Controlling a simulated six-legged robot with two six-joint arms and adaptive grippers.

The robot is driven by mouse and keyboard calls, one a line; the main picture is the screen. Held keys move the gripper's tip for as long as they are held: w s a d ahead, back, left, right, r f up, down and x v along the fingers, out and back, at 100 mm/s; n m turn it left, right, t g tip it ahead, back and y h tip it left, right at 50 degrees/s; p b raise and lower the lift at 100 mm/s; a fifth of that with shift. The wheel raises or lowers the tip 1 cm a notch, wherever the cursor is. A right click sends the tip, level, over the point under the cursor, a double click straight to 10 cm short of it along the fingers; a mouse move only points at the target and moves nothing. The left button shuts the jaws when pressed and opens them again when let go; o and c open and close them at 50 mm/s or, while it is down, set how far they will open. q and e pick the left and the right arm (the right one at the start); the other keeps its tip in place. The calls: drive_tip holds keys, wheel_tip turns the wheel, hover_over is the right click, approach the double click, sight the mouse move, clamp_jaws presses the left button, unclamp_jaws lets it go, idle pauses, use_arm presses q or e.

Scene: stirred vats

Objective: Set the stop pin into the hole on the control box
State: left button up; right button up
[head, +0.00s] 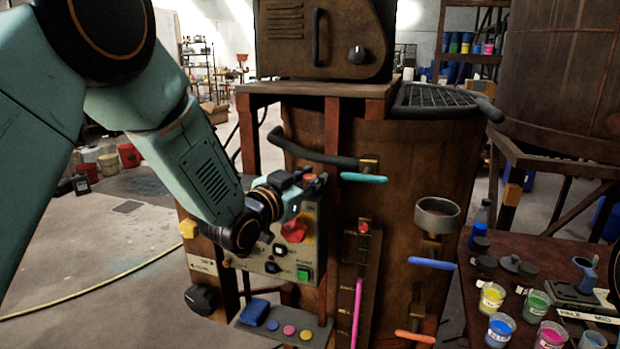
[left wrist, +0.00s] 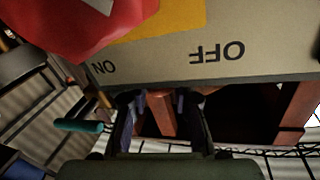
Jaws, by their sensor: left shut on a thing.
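The control box (head: 262,262) is a grey panel on the vat's frame, with a red rotary switch (head: 293,231) on a yellow plate and a green button (head: 304,274). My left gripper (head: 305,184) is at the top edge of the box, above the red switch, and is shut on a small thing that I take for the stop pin. A small red piece (head: 310,178) shows at its fingertips. In the left wrist view the fingers (left wrist: 157,104) are just beyond the box edge marked ON and OFF (left wrist: 217,52). The hole is not clearly visible. My right gripper is out of view.
A rusty vat (head: 400,205) stands behind and right of the box, with a cyan-handled lever (head: 364,178) close to the gripper. A shelf (head: 285,331) with coloured buttons is below. A table (head: 466,312) with paint cups stands at the right. Floor is open at left.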

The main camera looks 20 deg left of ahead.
use_arm(q)
drive_tip(key=shift+f, duration=0.1)
drive_tip(key=o, duration=1)
drive_tip(key=shift+s, duration=0.1)
drive_tip(key=shift+v, duration=5.95)
